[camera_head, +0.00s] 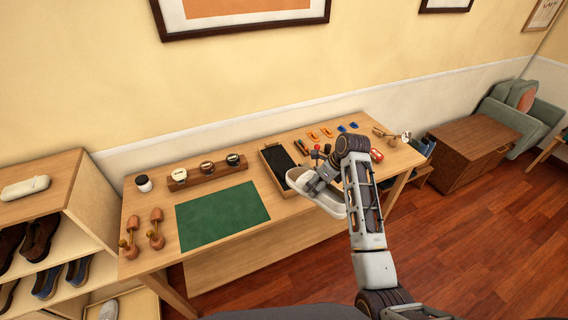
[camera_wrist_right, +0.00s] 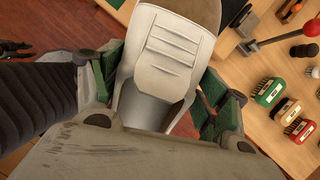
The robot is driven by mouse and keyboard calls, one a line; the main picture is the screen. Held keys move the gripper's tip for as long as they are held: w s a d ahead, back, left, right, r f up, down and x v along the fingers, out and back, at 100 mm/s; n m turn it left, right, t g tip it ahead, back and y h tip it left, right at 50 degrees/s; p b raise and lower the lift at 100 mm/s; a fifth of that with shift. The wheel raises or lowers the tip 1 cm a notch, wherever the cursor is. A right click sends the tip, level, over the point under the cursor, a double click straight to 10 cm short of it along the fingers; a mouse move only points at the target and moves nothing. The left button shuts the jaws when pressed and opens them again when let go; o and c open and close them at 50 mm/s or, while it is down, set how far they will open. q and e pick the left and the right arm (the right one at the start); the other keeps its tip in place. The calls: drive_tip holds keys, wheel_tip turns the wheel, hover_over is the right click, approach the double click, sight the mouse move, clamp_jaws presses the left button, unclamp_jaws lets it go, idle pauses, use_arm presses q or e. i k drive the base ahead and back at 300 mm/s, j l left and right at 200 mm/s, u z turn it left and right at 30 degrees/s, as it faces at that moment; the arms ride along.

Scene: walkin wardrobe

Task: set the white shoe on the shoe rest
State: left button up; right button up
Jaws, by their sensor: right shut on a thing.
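The white shoe (camera_head: 328,203) is in my right gripper (camera_head: 316,181), over the front right part of the workbench in the head view. In the right wrist view the shoe (camera_wrist_right: 172,52) sits between the two green-padded fingers, its stitched upper and grey opening facing the camera. I cannot make out the shoe rest for certain; my right arm hides part of the bench there. My left gripper is not in view.
The workbench holds a green mat (camera_head: 223,215), a wooden tray (camera_head: 267,164) with a dark inside, a wooden rack of jars (camera_head: 207,172) and wooden shoe trees (camera_head: 156,230). The right wrist view shows brushes (camera_wrist_right: 268,92) and a red-knobbed tool (camera_wrist_right: 309,25). A shoe shelf (camera_head: 75,200) stands left.

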sight(284, 162)
drive_tip(key=i+j, duration=0.25)
drive_tip(key=i, duration=0.2)
drive_tip(key=i+j, duration=0.25)
drive_tip(key=i, duration=0.25)
